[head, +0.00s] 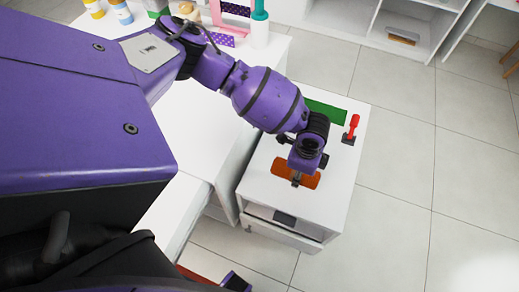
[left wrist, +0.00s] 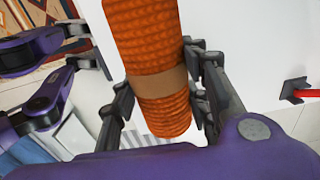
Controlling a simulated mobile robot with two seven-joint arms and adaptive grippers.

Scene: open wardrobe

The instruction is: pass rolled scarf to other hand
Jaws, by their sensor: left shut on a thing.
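The rolled scarf (head: 311,181) is an orange, ribbed roll with a brown band around its middle. It also fills the upper middle of the left wrist view (left wrist: 148,45). My left gripper (head: 297,178) comes down over its middle from above. In the left wrist view the fingers of my left gripper (left wrist: 160,85) press on both sides of the roll at the band. I cannot tell whether the scarf touches the cabinet top. My right gripper (left wrist: 88,65) shows at the left of the left wrist view, fingers apart and empty, beside the scarf.
A small white cabinet (head: 345,185) with a drawer front lies under the scarf. A green flat item (head: 326,112) and a red-handled object (head: 352,128) are at its far side. Bottles stand on a white surface (head: 265,55) at the back. Tiled floor (head: 400,200) is clear at right.

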